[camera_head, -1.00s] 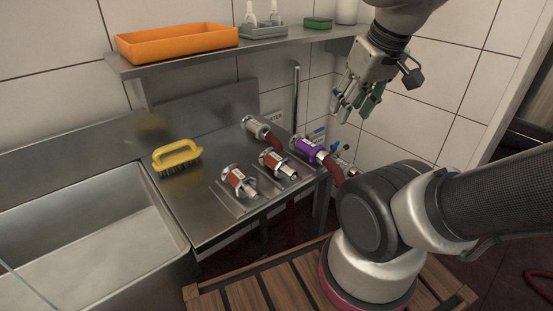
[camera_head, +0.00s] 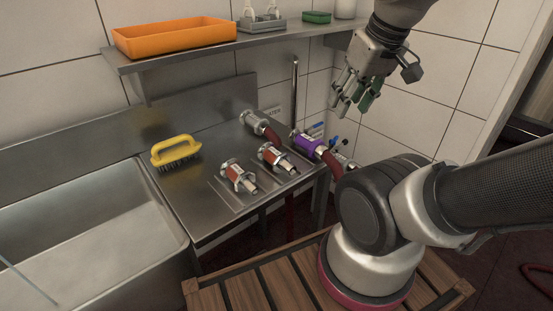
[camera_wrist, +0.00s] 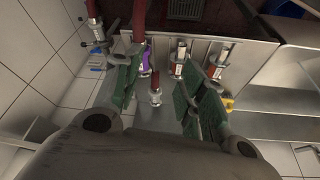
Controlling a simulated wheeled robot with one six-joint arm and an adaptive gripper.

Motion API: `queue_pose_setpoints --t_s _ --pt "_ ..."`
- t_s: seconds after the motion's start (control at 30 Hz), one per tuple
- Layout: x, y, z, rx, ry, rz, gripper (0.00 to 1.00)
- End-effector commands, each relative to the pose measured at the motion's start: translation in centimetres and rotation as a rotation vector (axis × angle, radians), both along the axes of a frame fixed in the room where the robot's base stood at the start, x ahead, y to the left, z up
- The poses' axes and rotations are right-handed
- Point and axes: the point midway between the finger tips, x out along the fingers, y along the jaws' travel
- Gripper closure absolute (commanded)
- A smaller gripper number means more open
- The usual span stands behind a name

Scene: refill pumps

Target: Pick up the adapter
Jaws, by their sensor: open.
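Two short metal fittings with red-brown bands, which look like adapters, lie on the steel counter: a front one (camera_head: 239,178) and a back one (camera_head: 276,158). In the wrist view they show as one fitting (camera_wrist: 179,62) and another (camera_wrist: 216,68) near the counter edge. I cannot tell which is the task's adapter. My gripper (camera_head: 352,108) hangs above and to the right of the counter, pointing down, apart from the fittings. Its green-padded fingers (camera_wrist: 160,98) are spread and empty.
A purple-collared coupling (camera_head: 308,145) on a red hose and a metal coupling (camera_head: 254,121) sit behind. A yellow brush (camera_head: 176,151) lies left, beside the sink (camera_head: 100,235). A shelf (camera_head: 200,54) with an orange tray (camera_head: 175,38) runs above.

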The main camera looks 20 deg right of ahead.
Motion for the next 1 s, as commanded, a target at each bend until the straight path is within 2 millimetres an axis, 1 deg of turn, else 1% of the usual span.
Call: queue_pose_setpoints --t_s 0.03,0.13,0.27,0.37,0.47,0.6,0.7,0.83,0.93,0.97,1.0 --pt "0.0 0.0 0.0 0.000 0.000 0.000 0.56" --pt "0.1 -0.1 -0.3 0.000 0.016 -0.005 0.37" --pt "0.8 -0.4 -2.1 0.001 0.111 -0.018 0.37" --pt "2.4 -0.4 -3.8 0.019 0.214 -0.038 0.37" --pt "4.6 -0.1 -5.7 0.058 0.316 -0.055 0.37" --pt "8.2 0.8 -8.9 0.126 0.436 -0.038 0.37" --pt "10.8 1.6 -11.5 0.184 0.500 -0.003 0.37" --pt "14.0 2.8 -14.5 0.258 0.539 0.063 0.37" --pt "16.6 3.9 -16.0 0.311 0.524 0.138 0.37" --pt "17.6 4.4 -16.0 0.325 0.501 0.173 0.37" --pt "18.6 4.8 -15.4 0.336 0.463 0.216 0.37"
